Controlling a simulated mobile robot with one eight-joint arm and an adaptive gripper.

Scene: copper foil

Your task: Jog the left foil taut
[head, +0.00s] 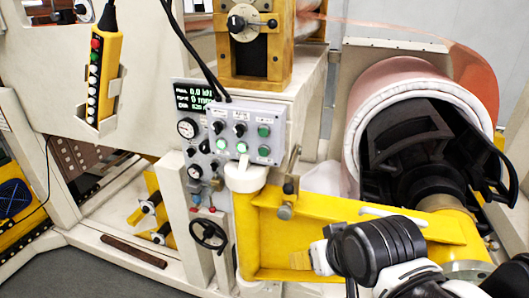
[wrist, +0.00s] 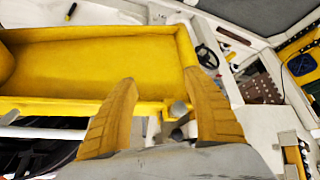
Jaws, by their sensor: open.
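In the head view the copper foil (head: 470,72) runs from the large coil (head: 385,78) at right up toward the yellow block (head: 250,55) at the top. I cannot tell whether it is slack. A grey control box (head: 232,133) with dark knobs and green and white buttons stands left of the coil. A dark display panel (head: 193,97) behind it shows green readings near zero. My gripper (head: 312,258) is in front of the yellow beam, below and right of the control box. In the wrist view its tan fingers (wrist: 160,118) are spread apart with nothing between them.
The yellow beam (head: 350,235) lies close to my gripper. A yellow pendant (head: 103,70) with several buttons hangs at upper left. A black handwheel (head: 208,234) stands left of the beam. Grey floor (head: 75,275) is clear at lower left.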

